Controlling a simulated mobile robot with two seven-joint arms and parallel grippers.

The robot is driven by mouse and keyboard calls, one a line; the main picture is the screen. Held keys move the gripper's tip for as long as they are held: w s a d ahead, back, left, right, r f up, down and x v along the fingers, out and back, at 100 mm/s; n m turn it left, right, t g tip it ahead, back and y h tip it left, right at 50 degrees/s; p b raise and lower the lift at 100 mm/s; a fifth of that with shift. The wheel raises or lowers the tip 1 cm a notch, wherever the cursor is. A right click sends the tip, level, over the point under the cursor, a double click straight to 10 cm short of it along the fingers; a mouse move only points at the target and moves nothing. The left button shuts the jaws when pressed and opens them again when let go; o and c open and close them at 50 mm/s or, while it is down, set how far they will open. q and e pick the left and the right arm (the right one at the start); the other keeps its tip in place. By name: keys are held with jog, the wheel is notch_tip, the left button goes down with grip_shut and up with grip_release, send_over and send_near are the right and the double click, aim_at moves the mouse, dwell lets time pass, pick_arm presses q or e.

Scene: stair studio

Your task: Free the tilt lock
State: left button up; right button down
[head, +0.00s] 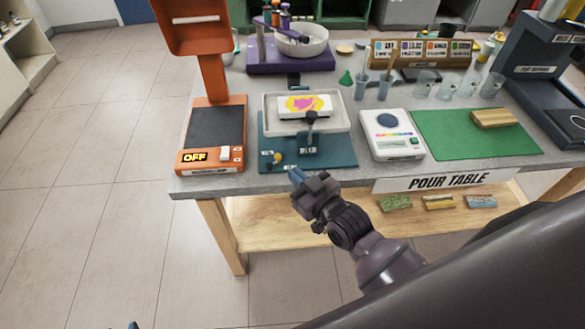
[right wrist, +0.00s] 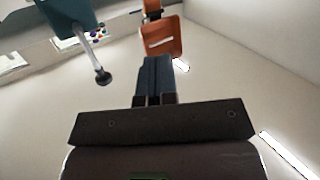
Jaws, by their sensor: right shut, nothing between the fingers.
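A teal tilt base (head: 341,157) sits at the table's front edge, with a pale tray (head: 342,126) on it. A lever with a black knob (head: 311,116) stands upright at the tray's front. A small yellow knob (head: 277,157) is at the base's front left corner. My right gripper (head: 296,176) is shut and empty, just in front of the table edge below the yellow knob, touching neither knob. In the right wrist view its fingers (right wrist: 155,79) are together, and a dark knob on a rod (right wrist: 103,77) is left of them. Only a blue tip (head: 133,325), apparently my left gripper, shows.
An orange device (head: 212,135) marked OFF stands left of the base. A white scale (head: 391,135) and a green mat (head: 460,135) are to its right. A painted canvas (head: 304,105) lies in the tray. Cups and a purple stand (head: 290,58) are behind. The floor at left is clear.

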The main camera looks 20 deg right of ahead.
pick_arm(q)
jog(key=shift+s+d+r, duration=0.1)
jog(key=shift+d+r, duration=0.05)
pick_arm(e)
jog(key=s+d+f+m+g+h, duration=0.1)
jog(key=s+d+f+m, duration=0.1)
jog(key=s+d+f, duration=0.1)
jog(key=shift+d+f+h, duration=0.3)
jog(key=shift+s, duration=0.1)
send_near(280, 159)
jog(key=x, duration=0.5)
jog(key=shift+w+a+r+b, duration=0.1)
jog(key=shift+w+a+b, duration=0.05)
jog(key=shift+w+b, duration=0.2)
jog(key=shift+x, duration=0.85)
pick_arm(q)
jog(key=shift+s+f, duration=0.1)
jog(key=shift+f, duration=0.4)
pick_arm(e)
jog(key=shift+w, duration=0.1)
